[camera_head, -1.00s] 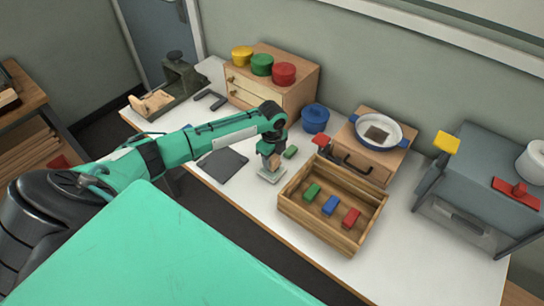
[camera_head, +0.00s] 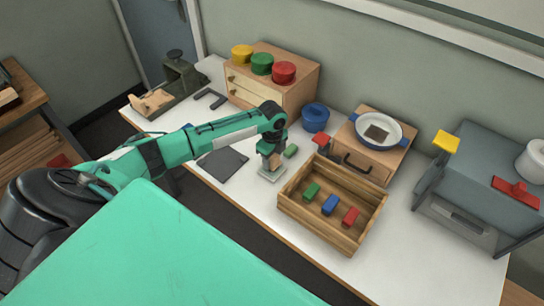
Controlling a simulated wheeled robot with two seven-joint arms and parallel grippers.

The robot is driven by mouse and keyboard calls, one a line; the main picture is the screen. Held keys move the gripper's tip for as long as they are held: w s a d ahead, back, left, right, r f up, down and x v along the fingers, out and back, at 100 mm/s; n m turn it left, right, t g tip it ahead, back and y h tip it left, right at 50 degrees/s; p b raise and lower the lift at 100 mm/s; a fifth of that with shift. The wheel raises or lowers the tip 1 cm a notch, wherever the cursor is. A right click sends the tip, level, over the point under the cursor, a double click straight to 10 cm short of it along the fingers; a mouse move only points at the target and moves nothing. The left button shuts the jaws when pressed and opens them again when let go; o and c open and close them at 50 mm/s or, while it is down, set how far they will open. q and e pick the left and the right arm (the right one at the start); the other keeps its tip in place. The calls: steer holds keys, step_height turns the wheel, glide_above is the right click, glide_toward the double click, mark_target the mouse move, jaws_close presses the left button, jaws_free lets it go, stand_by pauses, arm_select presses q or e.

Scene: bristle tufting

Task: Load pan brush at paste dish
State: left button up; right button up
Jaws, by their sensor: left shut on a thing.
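My left gripper (camera_head: 271,158) points down over the white table, left of the wooden crate. It is shut on a small brown, wooden-looking piece, which I take to be the pan brush (camera_head: 273,162); the fingers hide much of it. Directly below is a small, pale grey square item (camera_head: 271,175), perhaps the paste dish. The held piece is at or just above it; I cannot tell whether they touch. My right gripper is not in view.
The wooden crate (camera_head: 314,224) with green, blue and red blocks stands just right of the gripper. A small green block (camera_head: 290,151) lies close behind. A blue-rimmed pan (camera_head: 379,131) sits on a wooden box. A dark flat plate (camera_head: 223,163) lies to the left.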

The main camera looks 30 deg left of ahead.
arm_select(q)
steer(key=shift+f, duration=0.3)
stand_by(0.8)
steer(key=shift+r, duration=0.1)
step_height(320, 180, up, 7)
steer(key=p, duration=0.7)
stand_by(0.6)
